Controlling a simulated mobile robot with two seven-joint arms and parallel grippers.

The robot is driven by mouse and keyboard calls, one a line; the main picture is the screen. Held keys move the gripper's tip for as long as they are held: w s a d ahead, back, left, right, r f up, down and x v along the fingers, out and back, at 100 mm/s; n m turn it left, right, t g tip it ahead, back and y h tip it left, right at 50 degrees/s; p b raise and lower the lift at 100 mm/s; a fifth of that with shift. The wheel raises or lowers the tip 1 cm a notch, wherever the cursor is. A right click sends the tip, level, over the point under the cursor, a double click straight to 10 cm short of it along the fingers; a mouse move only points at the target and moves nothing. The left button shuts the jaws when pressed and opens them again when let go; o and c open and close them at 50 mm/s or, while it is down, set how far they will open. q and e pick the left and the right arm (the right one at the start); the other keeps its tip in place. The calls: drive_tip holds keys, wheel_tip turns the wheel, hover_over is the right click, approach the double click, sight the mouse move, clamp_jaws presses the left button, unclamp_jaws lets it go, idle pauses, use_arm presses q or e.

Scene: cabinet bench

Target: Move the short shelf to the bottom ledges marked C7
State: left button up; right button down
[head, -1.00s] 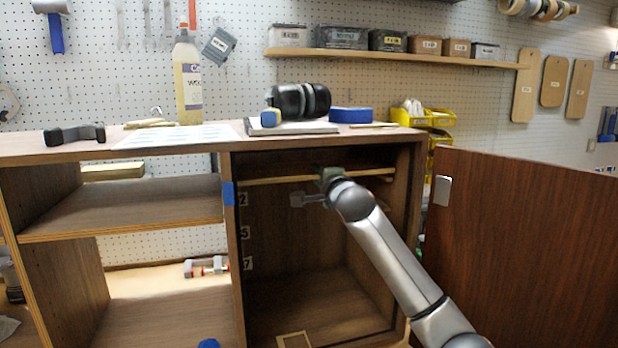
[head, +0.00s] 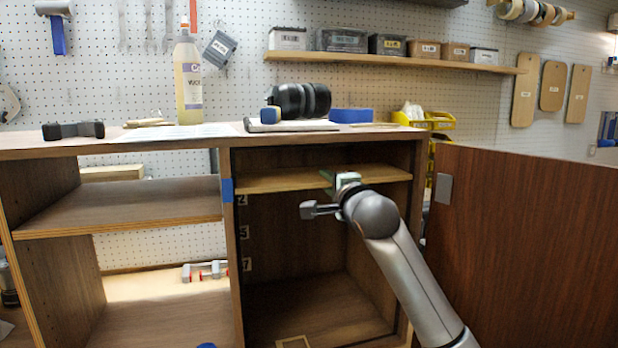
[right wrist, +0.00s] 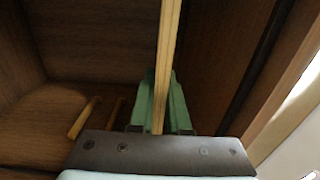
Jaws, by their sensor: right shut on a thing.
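The short shelf (head: 265,183) is a thin wooden board near the top of the open right compartment, roughly level in the head view. My right gripper (head: 333,181) is shut on its front edge. In the right wrist view, the shelf (right wrist: 168,60) shows edge-on between the green fingers (right wrist: 160,108). The C7 ledges cannot be made out clearly; a label ending in 7 (head: 246,265) is low on the compartment's left wall, below labels ending in 5 (head: 244,232) and 2 (head: 242,200). My left gripper is out of view.
The cabinet door (head: 525,240) stands open at the right. The space below the shelf looks clear, with a pale rectangle (head: 292,342) on the compartment floor. A longer fixed shelf (head: 120,205) is in the left bay.

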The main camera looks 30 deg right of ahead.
drive_tip(key=b+v, duration=0.1)
drive_tip(key=v, duration=0.6)
idle(0.5)
drive_tip(key=shift+r, duration=0.1)
